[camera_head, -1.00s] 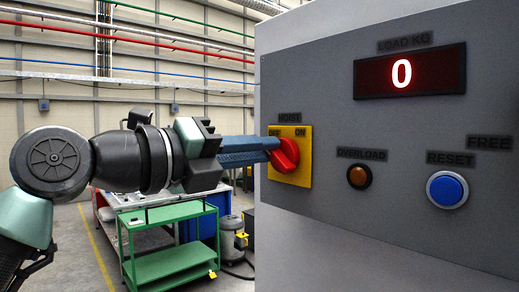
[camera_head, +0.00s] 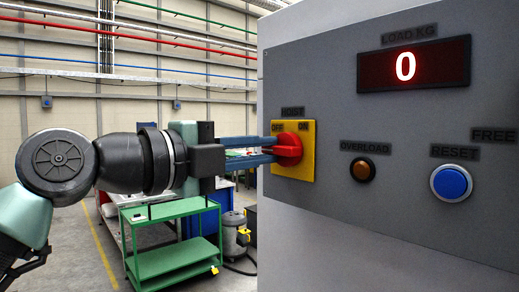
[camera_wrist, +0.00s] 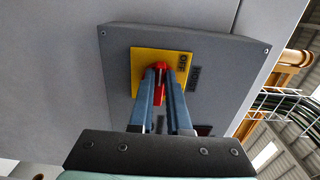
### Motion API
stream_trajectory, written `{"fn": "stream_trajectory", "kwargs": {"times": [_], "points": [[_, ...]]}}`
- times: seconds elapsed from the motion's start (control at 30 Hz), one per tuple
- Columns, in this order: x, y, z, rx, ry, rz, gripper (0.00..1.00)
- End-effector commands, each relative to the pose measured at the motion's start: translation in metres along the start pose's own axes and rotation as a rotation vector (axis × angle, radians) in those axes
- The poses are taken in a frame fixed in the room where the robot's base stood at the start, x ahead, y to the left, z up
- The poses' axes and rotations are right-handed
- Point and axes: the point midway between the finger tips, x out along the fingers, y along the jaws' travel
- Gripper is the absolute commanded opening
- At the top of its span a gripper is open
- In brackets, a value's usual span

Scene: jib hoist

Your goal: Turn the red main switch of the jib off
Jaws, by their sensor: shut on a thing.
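The red main switch (camera_head: 288,149) is a knob on a yellow plate (camera_head: 307,172), under the label HOIST, with OFF at the plate's upper left and ON at its upper right. Its grip bar now lies about level in the head view. My gripper (camera_head: 270,150) is shut on the red knob, with one blue finger above it and one below. In the wrist view the red knob (camera_wrist: 161,80) stands between my two fingers (camera_wrist: 163,92), and the word OFF is on the right of the yellow plate. The fingers hide part of the knob.
A green cart (camera_head: 172,262) stands on the floor behind my arm. The space left of the panel is open.

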Motion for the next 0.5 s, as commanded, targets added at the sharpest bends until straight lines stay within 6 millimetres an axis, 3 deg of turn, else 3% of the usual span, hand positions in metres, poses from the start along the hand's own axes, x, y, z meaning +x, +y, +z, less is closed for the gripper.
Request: {"fn": "stream_trajectory", "kwargs": {"times": [0.47, 0.5], "points": [[-0.0006, -0.0003, 0.0007, -0.016, -0.002, -0.002, 0.0], [-0.0006, -0.0003, 0.0007, -0.016, -0.002, -0.002, 0.21]]}}
